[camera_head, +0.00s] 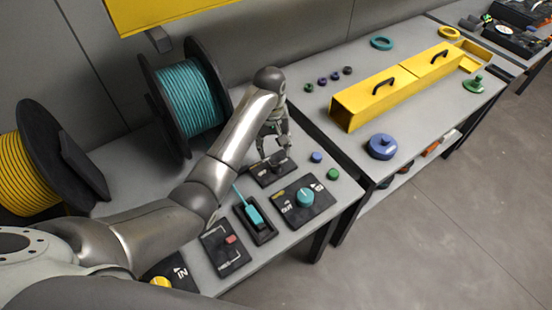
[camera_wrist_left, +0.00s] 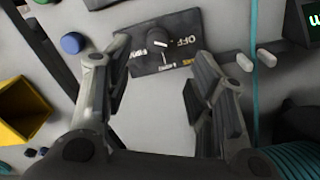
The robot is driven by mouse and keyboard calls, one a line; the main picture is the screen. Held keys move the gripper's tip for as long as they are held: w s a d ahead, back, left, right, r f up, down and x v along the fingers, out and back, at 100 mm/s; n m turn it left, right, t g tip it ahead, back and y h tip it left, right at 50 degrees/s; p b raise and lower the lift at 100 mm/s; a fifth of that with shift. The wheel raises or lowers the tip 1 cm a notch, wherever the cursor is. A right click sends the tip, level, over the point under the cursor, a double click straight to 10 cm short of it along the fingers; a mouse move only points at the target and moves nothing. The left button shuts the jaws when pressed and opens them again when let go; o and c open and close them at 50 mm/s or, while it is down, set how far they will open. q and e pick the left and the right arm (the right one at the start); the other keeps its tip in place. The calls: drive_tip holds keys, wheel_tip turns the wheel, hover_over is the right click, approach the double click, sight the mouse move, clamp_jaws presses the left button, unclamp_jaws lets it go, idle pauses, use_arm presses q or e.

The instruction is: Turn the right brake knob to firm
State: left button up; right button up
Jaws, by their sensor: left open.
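A black brake panel (camera_head: 262,178) lies on the near grey table, below my left gripper (camera_head: 275,150) in the head view. In the left wrist view the panel (camera_wrist_left: 185,32) bears a black knob (camera_wrist_left: 157,38) with a pale pointer mark. White lettering reads OFF on one side of the knob; the lettering on the other side is partly hidden by a finger and hard to read. My left gripper (camera_wrist_left: 160,60) is open and empty, its fingers apart on either side of the knob in that view. Contact with the knob cannot be told. My right gripper is not in view.
A panel with a teal knob (camera_head: 304,197), a teal lever (camera_head: 254,214) and blue (camera_head: 316,157) and green (camera_head: 333,174) buttons are close by. A teal cable reel (camera_head: 190,97) stands behind my arm. A yellow box (camera_head: 375,100) is on the far table.

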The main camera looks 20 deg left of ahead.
sight(276, 166)
use_arm(q)
wheel_tip(276, 166, down, 4)
drive_tip(key=shift+w+d+r+p, duration=0.1)
drive_tip(key=shift+w+r+p, duration=0.1)
drive_tip(key=shift+p, duration=0.1)
wheel_tip(276, 166, down, 6)
drive_tip(key=shift+w+r, duration=0.15)
drive_tip(key=shift+r, duration=0.1)
drive_tip(key=shift+f, duration=0.5)
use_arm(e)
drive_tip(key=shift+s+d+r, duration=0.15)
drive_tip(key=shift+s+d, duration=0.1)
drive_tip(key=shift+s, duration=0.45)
use_arm(q)
drive_tip(key=c, duration=1.1)
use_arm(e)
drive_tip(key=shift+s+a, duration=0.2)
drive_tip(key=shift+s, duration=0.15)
